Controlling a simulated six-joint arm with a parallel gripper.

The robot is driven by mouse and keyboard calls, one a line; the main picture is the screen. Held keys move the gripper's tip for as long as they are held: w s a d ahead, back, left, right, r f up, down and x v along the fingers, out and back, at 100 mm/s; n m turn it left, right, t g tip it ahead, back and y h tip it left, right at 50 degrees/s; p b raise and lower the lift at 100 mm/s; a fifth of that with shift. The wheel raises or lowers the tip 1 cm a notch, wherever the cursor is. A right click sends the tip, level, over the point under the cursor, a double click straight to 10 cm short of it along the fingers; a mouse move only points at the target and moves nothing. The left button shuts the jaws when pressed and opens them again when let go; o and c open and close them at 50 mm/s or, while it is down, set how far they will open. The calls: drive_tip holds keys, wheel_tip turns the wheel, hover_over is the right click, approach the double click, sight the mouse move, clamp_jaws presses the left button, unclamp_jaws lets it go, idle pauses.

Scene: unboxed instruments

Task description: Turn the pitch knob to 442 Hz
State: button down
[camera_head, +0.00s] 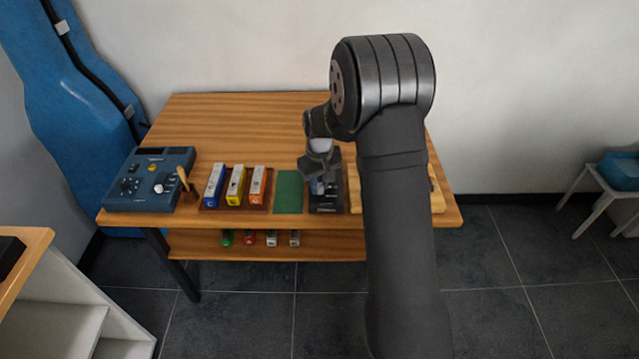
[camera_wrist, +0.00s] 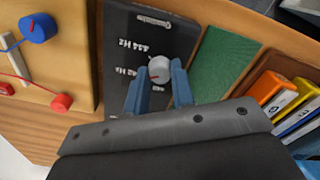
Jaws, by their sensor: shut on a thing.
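The pitch knob (camera_wrist: 159,68) is a small grey round knob on a black panel (camera_wrist: 180,37), which also shows in the head view (camera_head: 327,208). In the wrist view my gripper (camera_wrist: 160,72) has its two blue fingers on either side of the knob, shut on it. In the head view my gripper (camera_head: 318,184) is down over the panel and hides the knob. White print reading 444 Hz and, partly covered, 442 Hz shows upside down beside the knob. The knob's pointer direction is hard to make out.
A green mat (camera_head: 289,191) and a tray of coloured boxes (camera_head: 236,188) lie left of the panel. A blue device (camera_head: 150,181) stands at the table's left end. A wooden board with a blue knob (camera_wrist: 38,27) and red pieces lies close on the other side.

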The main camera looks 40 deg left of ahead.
sight(320, 187)
drive_tip(key=c, duration=1.2)
unclamp_jaws()
wheel_tip(320, 187, up, 18)
drive_tip(key=shift+f, duration=0.25)
drive_tip(key=shift+f, duration=0.1)
wheel_tip(320, 187, down, 17)
drive_tip(key=shift+f, duration=0.2)
drive_tip(key=shift+r, duration=0.15)
